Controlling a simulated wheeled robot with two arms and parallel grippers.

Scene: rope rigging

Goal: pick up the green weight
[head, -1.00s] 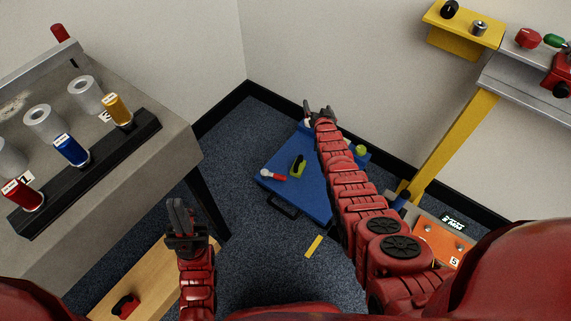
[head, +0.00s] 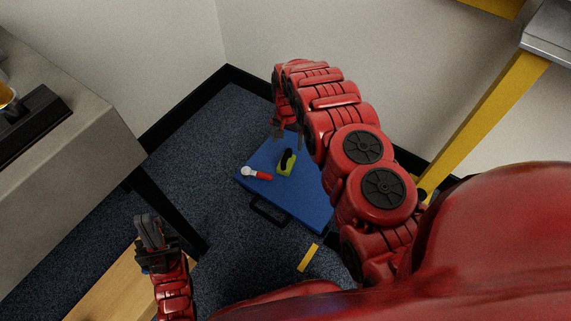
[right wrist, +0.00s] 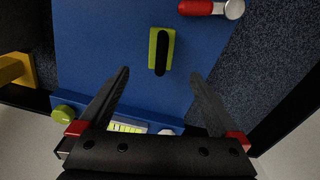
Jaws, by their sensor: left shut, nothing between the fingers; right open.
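The green weight (head: 286,162), a yellow-green block with a black handle on top, lies on the blue board (head: 310,205) on the floor. In the right wrist view the green weight (right wrist: 158,50) sits just beyond the fingertips, roughly centred between them. My right gripper (right wrist: 160,73) is open and empty above the board, apart from the weight. In the head view my right gripper (head: 284,134) hangs downward beyond the weight. My left gripper (head: 148,222) is shut and empty at lower left, far from the weight.
A red-handled tool with a silver round head (head: 257,174) lies left of the weight; it also shows in the right wrist view (right wrist: 210,8). A green knob (right wrist: 65,113) is at the board's edge. A grey table (head: 70,150) stands left. A yellow post (head: 480,130) stands right.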

